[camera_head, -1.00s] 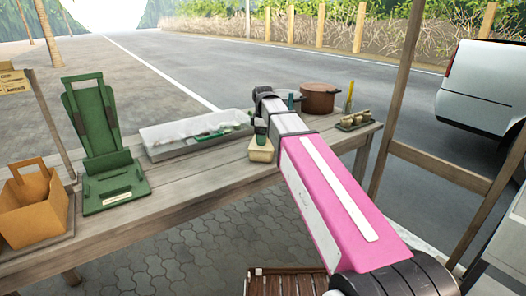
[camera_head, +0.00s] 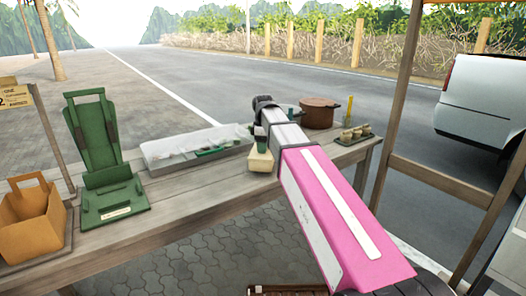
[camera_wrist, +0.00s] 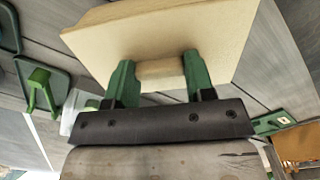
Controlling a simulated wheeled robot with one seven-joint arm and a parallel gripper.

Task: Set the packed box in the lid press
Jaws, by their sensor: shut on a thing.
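The packed box (camera_head: 260,163), small and cream coloured, hangs from my gripper (camera_head: 261,142) above the table's front edge. In the wrist view the green fingers of my gripper (camera_wrist: 160,78) are shut on a raised block on the box (camera_wrist: 215,30), whose wide face fills the upper middle. The lid press (camera_head: 115,205) is green, with a tall tilted back and a flat base with a pale label. It stands on the left part of the table, well left of my gripper and apart from the box. Its bed looks empty.
An orange-brown carrier (camera_head: 36,222) stands left of the press by a signpost. A grey tray (camera_head: 165,160) with small items lies between press and gripper. A brown pot (camera_head: 319,114) and a rack of small pieces (camera_head: 357,135) are at the right end of the table (camera_head: 215,197).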

